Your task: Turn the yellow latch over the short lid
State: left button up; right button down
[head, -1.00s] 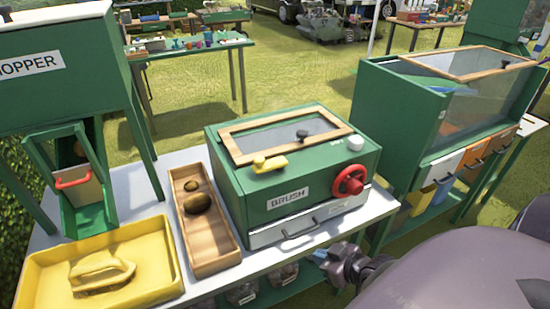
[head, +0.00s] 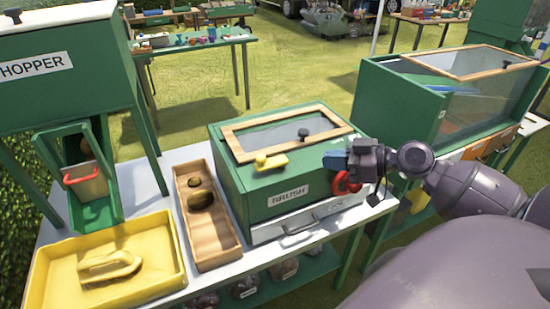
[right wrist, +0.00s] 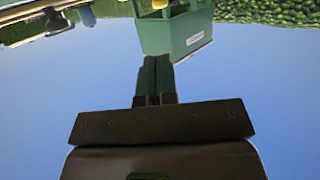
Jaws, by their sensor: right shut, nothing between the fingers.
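The green BRUSH box (head: 252,190) stands on the white table. Its short lid (head: 232,142) has a wooden frame, a clear pane and a black knob, and lies closed. The yellow latch (head: 271,162) sits at the lid's front edge, toward the left, with its handle pointing left and right along that edge. My right gripper (head: 334,160) is shut and empty over the box's right front, to the right of the latch and apart from it. Its closed fingers (right wrist: 156,76) also show in the right wrist view. My left gripper is not in view.
A red handwheel (head: 343,186) on the box front is partly hidden by my right gripper. A wooden tray (head: 222,241) with brown lumps and a yellow tray (head: 160,280) stand to the left. A larger green bin (head: 400,105) stands at the right.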

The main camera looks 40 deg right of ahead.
jog(key=shift+w, duration=0.1)
jog(key=p, duration=0.3)
send_near(265, 159)
jog(key=x, duration=0.6)
jog(key=shift+w, duration=0.1)
jog(key=shift+w+a+f, duration=0.25)
jog(key=shift+w+a, duration=0.05)
jog(key=shift+w, duration=0.25)
